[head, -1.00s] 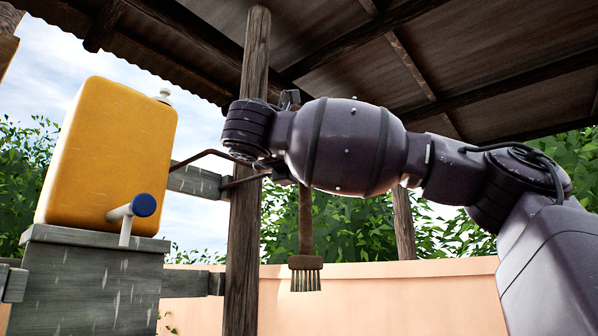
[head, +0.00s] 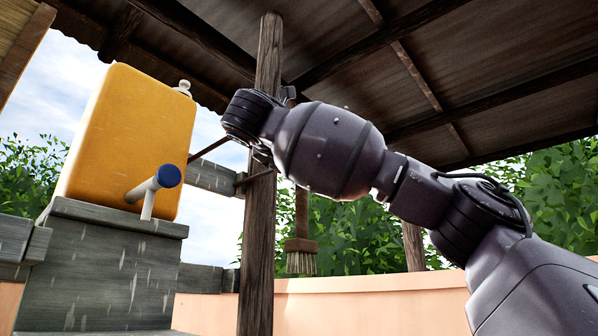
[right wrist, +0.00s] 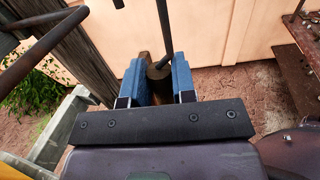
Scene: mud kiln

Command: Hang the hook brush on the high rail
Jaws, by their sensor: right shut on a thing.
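The hook brush is held upright, bristles (head: 300,262) down, just right of the wooden post in the head view. Its wooden handle (right wrist: 158,72) is between the blue fingers of my right gripper (right wrist: 157,75), which is shut on it. A thin dark hook rod (right wrist: 163,25) runs up from the handle in the right wrist view; its upper end is out of frame. The dark rail (head: 208,147) shows beside the post, partly hidden by my right wrist. A dark bar, likely the rail, crosses the upper left of the right wrist view (right wrist: 42,45). I cannot tell whether hook and rail touch. My left gripper is out of view.
A wooden post (head: 265,75) stands close behind my right wrist. A yellow jug (head: 128,140) with a blue-capped spout (head: 168,176) sits on a grey wooden stand (head: 95,270) at left. A low pinkish wall (head: 370,305) runs behind. A roof (head: 480,75) is overhead.

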